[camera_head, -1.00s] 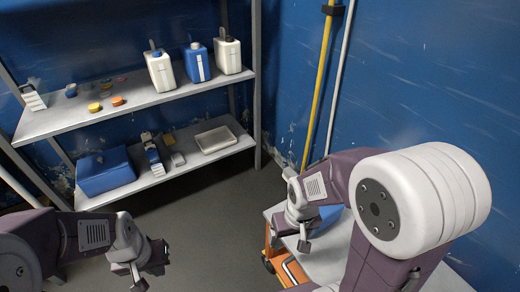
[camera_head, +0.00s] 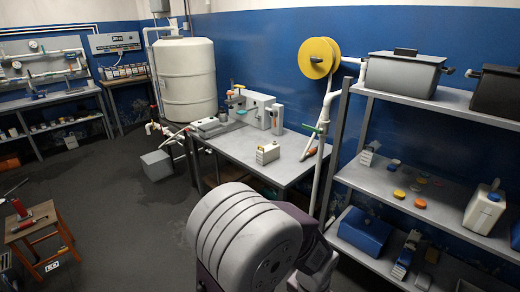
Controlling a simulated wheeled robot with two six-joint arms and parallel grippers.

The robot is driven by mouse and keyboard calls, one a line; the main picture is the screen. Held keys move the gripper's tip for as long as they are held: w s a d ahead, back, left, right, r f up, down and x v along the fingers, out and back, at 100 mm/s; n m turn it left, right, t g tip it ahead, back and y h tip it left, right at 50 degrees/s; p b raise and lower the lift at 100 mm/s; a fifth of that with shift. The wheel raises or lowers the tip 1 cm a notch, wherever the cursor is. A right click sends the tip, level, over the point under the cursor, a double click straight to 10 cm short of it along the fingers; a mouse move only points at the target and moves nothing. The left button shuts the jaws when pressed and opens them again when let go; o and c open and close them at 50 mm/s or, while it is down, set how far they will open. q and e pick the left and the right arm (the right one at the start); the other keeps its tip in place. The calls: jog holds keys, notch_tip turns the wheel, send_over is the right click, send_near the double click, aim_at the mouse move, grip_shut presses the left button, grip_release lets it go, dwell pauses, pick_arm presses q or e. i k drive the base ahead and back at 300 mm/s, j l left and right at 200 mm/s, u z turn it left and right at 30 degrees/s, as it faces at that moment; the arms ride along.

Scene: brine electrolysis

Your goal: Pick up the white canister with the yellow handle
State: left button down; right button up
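A small white canister (camera_head: 267,154) with a yellowish top stands upright on the grey workbench (camera_head: 232,150); its handle is too small to make out. My arm with the large white joint rises at the bottom centre, in front of the bench. Its pale wrist end shows at the bottom edge, apart from both canisters, and no fingertips can be made out. My other gripper is outside the picture.
A large white tank (camera_head: 186,80) stands behind the bench, with a grey box (camera_head: 157,165) on the floor beside it. A yellow reel (camera_head: 319,58) hangs on the wall. A wooden stool (camera_head: 40,236) stands at left.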

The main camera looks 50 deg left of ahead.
aim_at(265, 154)
jog(key=i+j+u, duration=0.1)
jog(key=u, duration=1.45)
jog(key=i+j, duration=0.6)
jog(key=i+j+u, duration=0.1)
jog(key=i+j, duration=0.5)
jog(key=i, duration=0.2)
jog(key=i+j, duration=0.55)
jog(key=i, duration=0.15)
jog(key=i+l, duration=0.4)
